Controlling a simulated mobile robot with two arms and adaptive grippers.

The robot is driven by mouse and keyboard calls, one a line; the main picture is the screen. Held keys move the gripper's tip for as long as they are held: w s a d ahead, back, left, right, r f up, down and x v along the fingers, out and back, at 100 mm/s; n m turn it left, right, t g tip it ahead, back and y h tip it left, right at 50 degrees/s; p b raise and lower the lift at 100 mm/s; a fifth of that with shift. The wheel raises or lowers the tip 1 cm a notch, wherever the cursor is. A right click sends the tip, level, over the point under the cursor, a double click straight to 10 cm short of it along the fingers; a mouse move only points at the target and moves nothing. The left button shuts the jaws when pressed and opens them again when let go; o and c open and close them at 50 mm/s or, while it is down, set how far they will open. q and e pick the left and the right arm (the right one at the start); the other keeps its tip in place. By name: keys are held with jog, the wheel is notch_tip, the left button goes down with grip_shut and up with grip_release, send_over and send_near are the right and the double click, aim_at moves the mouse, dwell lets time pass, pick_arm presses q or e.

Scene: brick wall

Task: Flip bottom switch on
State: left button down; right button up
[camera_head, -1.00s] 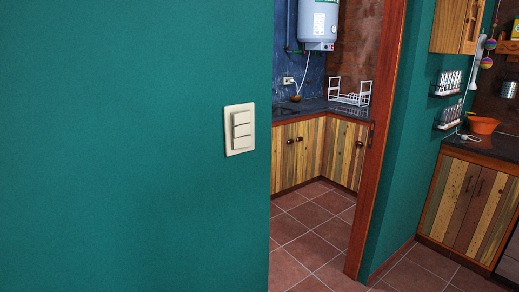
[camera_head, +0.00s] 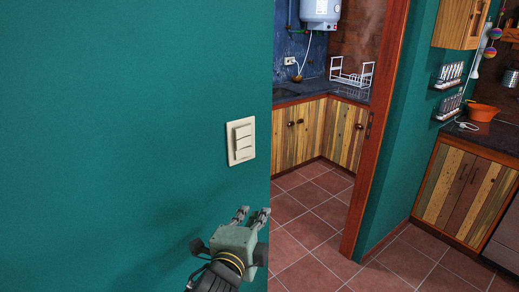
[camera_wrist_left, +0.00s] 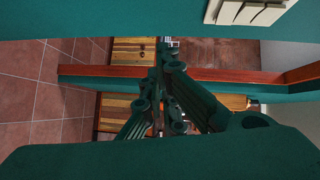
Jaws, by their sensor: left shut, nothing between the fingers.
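A cream switch plate (camera_head: 232,158) with three stacked rockers is on the teal wall, near its right edge. The bottom switch (camera_head: 243,154) is the lowest rocker. Its on or off position is too small to tell. My left gripper (camera_head: 251,216) is below the plate, fingers pointing up, apart from the switch. It is shut and empty. In the left wrist view the plate (camera_wrist_left: 216,14) shows at the top right, partly cut off, and my left gripper (camera_wrist_left: 166,62) is in the middle. My right gripper is not in view.
The teal wall (camera_head: 120,120) is flat and bare around the plate. To its right is an open doorway with a red wooden frame (camera_head: 375,130) and a tiled floor (camera_head: 310,225). Wooden kitchen cabinets (camera_head: 345,135) stand beyond.

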aim_at(244, 153)
pick_arm(q)
notch_tip(244, 153, up, 9)
jog(key=s+m+t, duration=0.1)
jog(key=s, duration=0.1)
jog(key=shift+s+d+h, duration=0.25)
jog(key=shift+h, duration=0.15)
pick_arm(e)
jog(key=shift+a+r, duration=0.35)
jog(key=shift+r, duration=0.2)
pick_arm(q)
jog(key=shift+w+f, duration=0.1)
jog(key=w+p, duration=0.5)
jog(key=w, duration=0.8)
jog(key=shift+d, duration=0.4)
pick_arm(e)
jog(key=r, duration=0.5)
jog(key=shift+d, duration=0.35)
pick_arm(q)
jog(key=shift+d, duration=0.1)
